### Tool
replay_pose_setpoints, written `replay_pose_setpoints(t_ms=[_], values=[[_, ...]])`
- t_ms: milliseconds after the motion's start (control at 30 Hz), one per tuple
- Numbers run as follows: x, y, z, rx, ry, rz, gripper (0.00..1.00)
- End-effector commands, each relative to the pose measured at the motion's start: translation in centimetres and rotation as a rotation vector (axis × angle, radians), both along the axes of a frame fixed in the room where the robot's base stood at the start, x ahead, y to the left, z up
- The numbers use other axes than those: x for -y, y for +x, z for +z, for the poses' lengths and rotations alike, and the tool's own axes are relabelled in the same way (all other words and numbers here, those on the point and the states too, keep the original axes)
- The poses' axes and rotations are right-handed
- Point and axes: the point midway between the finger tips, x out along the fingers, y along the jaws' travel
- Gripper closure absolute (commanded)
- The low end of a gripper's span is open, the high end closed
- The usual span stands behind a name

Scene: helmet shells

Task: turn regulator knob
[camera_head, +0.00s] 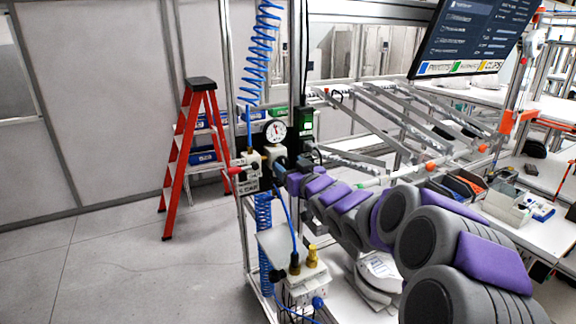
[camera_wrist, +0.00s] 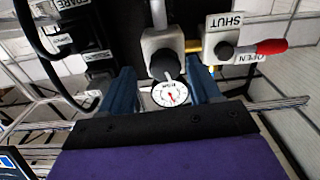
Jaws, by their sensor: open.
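The regulator, a light grey body (camera_wrist: 160,42) with a black knob (camera_wrist: 165,66), sits in the upper middle of the wrist view. A round white gauge (camera_wrist: 170,94) with a red needle shows just below the knob. My gripper (camera_wrist: 162,78) is open, with one blue finger on each side of the knob and gauge. I cannot tell whether either finger touches the knob. In the head view the gauge (camera_head: 275,131) is clear, but my arm's end beside the panel hides most of the fingers.
A valve with a red lever (camera_wrist: 268,47) and SHUT and OPEN labels is right of the regulator. Blue coiled hoses (camera_head: 262,45) hang along the frame post. Black plugs and cables (camera_wrist: 97,70) are at the left. A red stepladder (camera_head: 200,150) stands behind on open floor.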

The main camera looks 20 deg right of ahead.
Motion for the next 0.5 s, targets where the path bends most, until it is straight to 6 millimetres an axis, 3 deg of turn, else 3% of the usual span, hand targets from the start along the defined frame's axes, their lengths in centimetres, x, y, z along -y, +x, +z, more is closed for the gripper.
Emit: replay_pose_setpoints(t_ms=[200,500], values=[[0.0,1.6,-0.1,-0.002,0.002,0.001,0.37],[0.4,1.7,-0.1,-0.001,0.004,0.0,0.37]])
